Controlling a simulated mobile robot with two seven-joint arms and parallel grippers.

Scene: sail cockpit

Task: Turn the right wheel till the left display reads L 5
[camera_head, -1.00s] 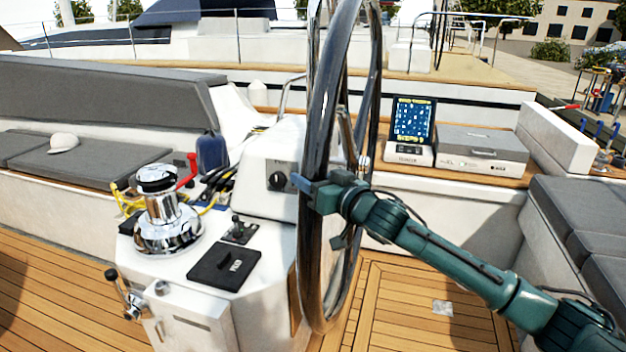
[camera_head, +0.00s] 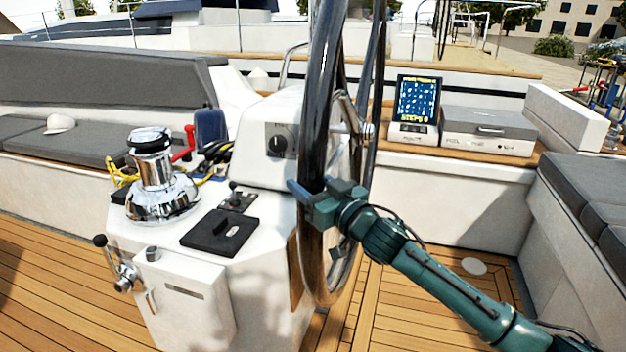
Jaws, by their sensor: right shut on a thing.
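The right wheel (camera_head: 318,110) is a large dark-rimmed steering wheel, seen almost edge-on in the middle of the view. My right gripper (camera_head: 308,195) is shut on its rim at the lower part, and my arm comes in from the lower right. My left gripper is not in view. No display reading "L 5" can be made out. A small screen (camera_head: 417,100) with a blue picture and yellow text stands behind the wheel to the right; its lowest line looks like "STEPS" with a figure too small to be sure of.
The white console (camera_head: 200,300) carries a chrome winch (camera_head: 160,180), a black panel (camera_head: 221,233) and a lever (camera_head: 112,258). A knob (camera_head: 277,145) sits by the wheel. A grey case (camera_head: 488,130) lies beside the screen. Grey cushioned benches (camera_head: 590,190) flank the wooden floor.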

